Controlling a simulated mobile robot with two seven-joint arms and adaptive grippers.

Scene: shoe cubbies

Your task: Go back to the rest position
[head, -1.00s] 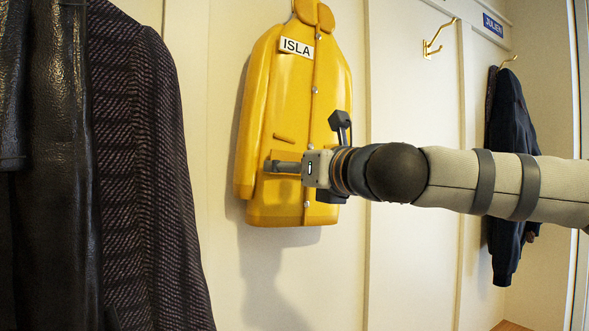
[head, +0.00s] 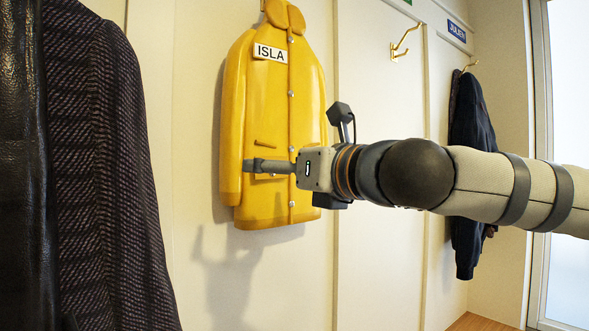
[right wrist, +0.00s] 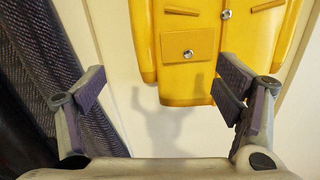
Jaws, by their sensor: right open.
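My right gripper (head: 262,166) reaches in from the right in the head view, in front of a yellow coat labelled ISLA. In the right wrist view its two fingers (right wrist: 160,90) are spread wide with nothing between them. The yellow coat (head: 262,110) hangs on the pale wall panel. Its lower part, with a pocket and a button, shows beyond the fingers in the right wrist view (right wrist: 187,50). The fingers look apart from the coat. My left gripper is in neither view.
Dark coats (head: 110,190) hang close on the left, and their fabric also shows at the left of the right wrist view (right wrist: 40,70). A brass hook (head: 402,45) is empty. A navy jacket (head: 472,140) hangs at the right, beside a glass door (head: 562,180). The wall below the yellow coat is bare.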

